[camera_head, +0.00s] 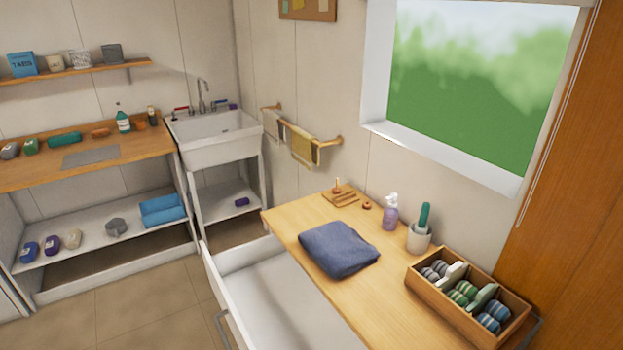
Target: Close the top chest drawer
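The top chest drawer (272,300) is white and stands pulled out to the left of the chest's wooden top (295,217). Its inside looks empty where it shows. A grey bar handle (224,328) is on its front face, near the bottom edge of the view. The lower part of the drawer and the rest of the chest are cut off by the frame. Neither of my grippers is in the head view.
On the chest top are a folded blue cloth (339,249), a purple spray bottle (390,212), a white cup (418,238) and a divided wooden box (467,305). A sink (214,137) and a wooden counter (90,150) stand behind. The tiled floor (140,305) left of the drawer is clear.

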